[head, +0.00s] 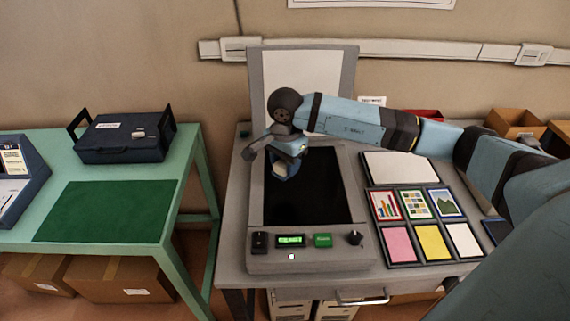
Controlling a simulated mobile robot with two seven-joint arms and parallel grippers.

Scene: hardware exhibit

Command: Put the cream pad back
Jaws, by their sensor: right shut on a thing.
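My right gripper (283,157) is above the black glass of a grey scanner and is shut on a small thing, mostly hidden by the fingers. A small cream patch with blue edges (281,169) shows below the fingers; I cannot tell for sure that it is the cream pad. The scanner (257,215) has its lid (352,75) raised. To its right, a dark holder (411,224) has pictured cards in its middle row and pink (398,245), yellow (433,242) and whitish (465,240) pads in its front row. My left gripper is out of view.
A wide white sheet (413,166) lies behind the cards. My right arm reaches across the grey table from the right. Left, a green table bears a dark case (122,140) and a green mat (105,210). A gap separates the tables. Open boxes (515,122) stand at the back right.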

